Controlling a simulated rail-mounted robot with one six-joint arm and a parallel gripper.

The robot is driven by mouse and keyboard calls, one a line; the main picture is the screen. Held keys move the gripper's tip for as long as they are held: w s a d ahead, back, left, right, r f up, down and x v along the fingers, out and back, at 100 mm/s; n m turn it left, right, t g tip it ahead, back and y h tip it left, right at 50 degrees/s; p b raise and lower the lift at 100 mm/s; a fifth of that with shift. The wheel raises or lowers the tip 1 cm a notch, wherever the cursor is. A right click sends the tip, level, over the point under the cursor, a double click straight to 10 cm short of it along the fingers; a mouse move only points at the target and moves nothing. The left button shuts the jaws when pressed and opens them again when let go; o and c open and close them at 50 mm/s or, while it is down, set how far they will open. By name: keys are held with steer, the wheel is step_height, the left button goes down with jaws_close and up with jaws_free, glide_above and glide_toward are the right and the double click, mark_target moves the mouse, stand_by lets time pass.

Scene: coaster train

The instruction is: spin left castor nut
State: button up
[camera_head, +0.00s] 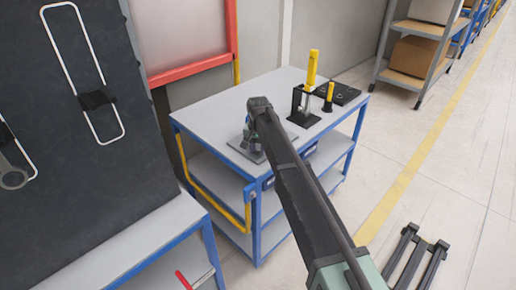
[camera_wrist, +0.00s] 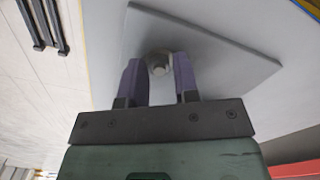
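A grey flat plate (camera_wrist: 225,50) lies on the cart top, and in the head view (camera_head: 236,143) it is partly hidden behind my arm. A round metal castor nut (camera_wrist: 159,66) sits on it in the wrist view. I cannot tell whether this is the left one, as no other nut shows. My gripper (camera_wrist: 160,72) has its two purple fingers on either side of the nut, with little or no gap. Whether they press on it is unclear. In the head view my gripper (camera_head: 250,140) points down at the plate, too small to read.
The blue-framed cart (camera_head: 215,105) also bears a black stand with a yellow handle (camera_head: 311,70), a small yellow-topped tool (camera_head: 329,96) and a black plate (camera_head: 345,93). A dark panel (camera_head: 60,130) stands at left. Shelves with boxes (camera_head: 413,57) stand back right.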

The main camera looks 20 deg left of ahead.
mark_target(258, 151)
steer(key=shift+o, duration=1.3)
step_height(258, 151, up, 11)
steer(key=p, duration=1)
steer(key=shift+p, duration=0.4)
steer(key=shift+f, duration=0.15)
